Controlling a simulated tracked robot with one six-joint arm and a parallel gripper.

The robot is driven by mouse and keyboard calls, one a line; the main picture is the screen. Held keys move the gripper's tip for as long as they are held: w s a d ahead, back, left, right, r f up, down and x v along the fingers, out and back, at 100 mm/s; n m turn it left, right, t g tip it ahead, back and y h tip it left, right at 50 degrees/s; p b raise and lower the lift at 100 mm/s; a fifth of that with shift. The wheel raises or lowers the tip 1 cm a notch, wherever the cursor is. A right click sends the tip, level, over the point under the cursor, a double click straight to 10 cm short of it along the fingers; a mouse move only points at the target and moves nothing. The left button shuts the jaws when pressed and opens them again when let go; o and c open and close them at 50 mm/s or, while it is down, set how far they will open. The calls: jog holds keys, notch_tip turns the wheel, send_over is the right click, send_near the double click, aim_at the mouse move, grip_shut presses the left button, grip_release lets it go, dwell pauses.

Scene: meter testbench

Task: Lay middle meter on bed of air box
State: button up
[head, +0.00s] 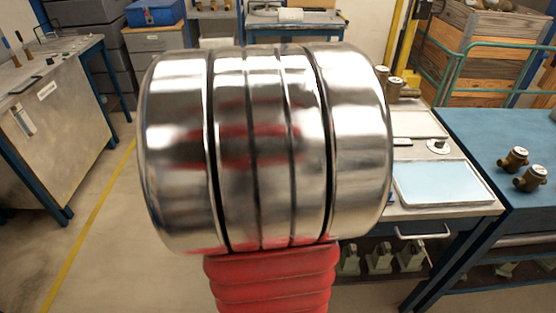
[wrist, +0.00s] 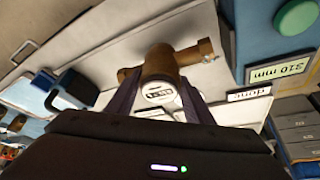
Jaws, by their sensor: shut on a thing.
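A brass water meter (wrist: 163,63) with a white dial sits between the two dark fingers of my gripper (wrist: 158,92) in the wrist view. My gripper is shut on it. The meter's pipe ends stick out to either side, and a pale grey surface lies beyond it. I cannot tell whether the meter touches that surface. I cannot tell for sure which part is the air box's bed. In the head view my own arm hides my gripper and the held meter.
In the head view, two brass meters (head: 515,158) (head: 530,179) stand on the blue bench (head: 470,130), beside a pale blue tray (head: 443,183).

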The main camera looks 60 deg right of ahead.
jog(key=shift+f, duration=0.4)
jog(key=o, duration=1.7)
jog(key=shift+o, duration=0.2)
jog(key=shift+o, duration=0.4)
jog(key=shift+f, duration=0.1)
jog(key=o, duration=0.4)
jog(key=shift+s, duration=0.1)
jog(key=shift+r, duration=0.2)
jog(key=shift+r, duration=3.4)
